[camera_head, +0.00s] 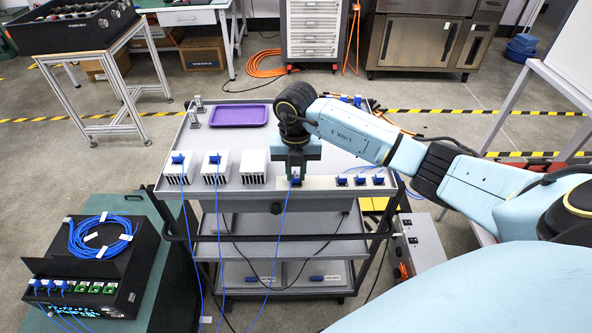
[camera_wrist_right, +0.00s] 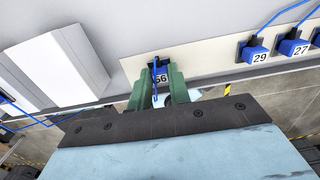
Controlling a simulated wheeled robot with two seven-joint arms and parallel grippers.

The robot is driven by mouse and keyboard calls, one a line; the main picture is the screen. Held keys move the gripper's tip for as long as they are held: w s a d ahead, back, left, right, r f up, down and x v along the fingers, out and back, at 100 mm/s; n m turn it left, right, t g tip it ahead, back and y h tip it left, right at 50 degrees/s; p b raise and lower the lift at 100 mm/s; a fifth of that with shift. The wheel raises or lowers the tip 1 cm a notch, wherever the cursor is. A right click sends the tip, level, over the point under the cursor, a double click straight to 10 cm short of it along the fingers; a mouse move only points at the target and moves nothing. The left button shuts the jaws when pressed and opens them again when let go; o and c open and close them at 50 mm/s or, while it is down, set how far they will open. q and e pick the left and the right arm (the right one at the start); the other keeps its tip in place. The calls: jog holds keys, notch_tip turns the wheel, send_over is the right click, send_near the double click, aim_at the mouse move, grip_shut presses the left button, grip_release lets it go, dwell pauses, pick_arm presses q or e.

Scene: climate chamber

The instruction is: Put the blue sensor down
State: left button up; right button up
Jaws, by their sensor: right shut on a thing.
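My right gripper (camera_head: 296,168) is at the front edge of the grey cart, its fingers pointing down. Its green fingers (camera_wrist_right: 161,88) are shut on a blue sensor (camera_wrist_right: 160,75) with a label that seems to read 56. The sensor's lower part also shows below the fingers in the head view (camera_head: 295,181), with a blue cable hanging down. The held sensor is at a pale strip (camera_wrist_right: 205,63) along the cart's front edge. I cannot tell whether it touches the strip. My left gripper is not in view.
Several blue sensors sit on the strip to the right, including 29 (camera_wrist_right: 254,51) and 27 (camera_wrist_right: 292,43). Three white finned blocks stand left; the third (camera_head: 253,173) is bare. A purple tray (camera_head: 239,115) lies at the back. A black box (camera_head: 92,262) stands at lower left.

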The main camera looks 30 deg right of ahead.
aim_at(296, 175)
jog(key=shift+f, duration=0.2)
jog(key=o, duration=0.8)
jog(key=shift+r, duration=0.15)
notch_tip(296, 175, up, 12)
jog(key=shift+r+p, duration=0.1)
jog(key=shift+p, duration=0.3)
